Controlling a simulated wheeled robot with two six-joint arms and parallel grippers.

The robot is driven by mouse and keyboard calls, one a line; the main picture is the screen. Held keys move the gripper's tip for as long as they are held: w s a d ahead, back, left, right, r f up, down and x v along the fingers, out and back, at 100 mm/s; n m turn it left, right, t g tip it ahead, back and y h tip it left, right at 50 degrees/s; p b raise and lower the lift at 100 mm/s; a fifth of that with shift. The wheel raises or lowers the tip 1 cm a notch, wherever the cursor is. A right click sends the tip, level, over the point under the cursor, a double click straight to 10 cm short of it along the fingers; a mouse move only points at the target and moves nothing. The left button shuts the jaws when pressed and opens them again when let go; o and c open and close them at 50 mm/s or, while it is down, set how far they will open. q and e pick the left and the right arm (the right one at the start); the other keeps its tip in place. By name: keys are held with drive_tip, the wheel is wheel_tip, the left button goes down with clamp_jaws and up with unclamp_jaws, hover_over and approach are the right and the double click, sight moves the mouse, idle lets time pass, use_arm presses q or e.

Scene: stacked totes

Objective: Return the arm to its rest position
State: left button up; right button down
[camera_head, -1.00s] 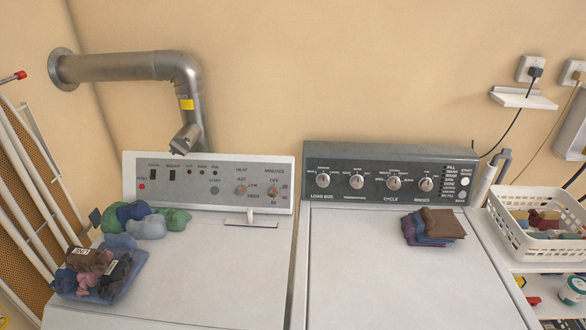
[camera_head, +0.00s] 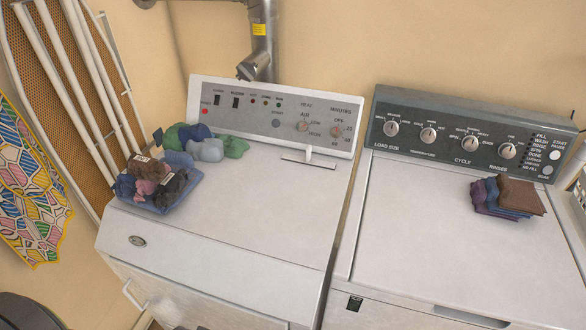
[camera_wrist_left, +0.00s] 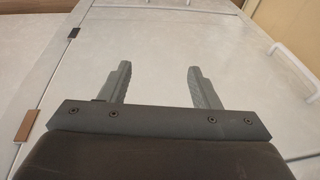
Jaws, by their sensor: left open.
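My left gripper (camera_wrist_left: 159,86) shows in the left wrist view. Its two grey fingers are apart with nothing between them. Past the fingers is a pale grey-white panelled surface with white handles (camera_wrist_left: 293,55); I cannot tell how far off it is. No arm or gripper of mine shows in the head view. My right gripper is in neither view.
A white dryer (camera_head: 235,215) carries balled and folded cloths (camera_head: 205,150) at its back left. A washer (camera_head: 440,245) on the right holds a folded cloth stack (camera_head: 518,196). White poles and a patterned ironing board (camera_head: 28,190) lean at left. Both machine tops are otherwise largely clear.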

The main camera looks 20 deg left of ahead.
use_arm(q)
drive_tip(key=s+f+b, duration=0.4)
drive_tip(key=s+f, duration=0.1)
drive_tip(key=f, duration=0.7)
drive_tip(key=s+f+g+b, duration=0.1)
drive_tip(key=s+f+b, duration=0.3)
drive_tip(key=f, duration=0.8)
drive_tip(key=s+d+f+b, duration=0.1)
drive_tip(key=s+f+b, duration=0.3)
drive_tip(key=s+f, duration=0.3)
wheel_tip(320, 180, down, 5)
drive_tip(key=shift+s+r+g+h+b, duration=0.1)
drive_tip(key=shift+s+g+h+b, duration=0.2)
drive_tip(key=shift+s, duration=0.05)
drive_tip(key=shift+d, duration=0.1)
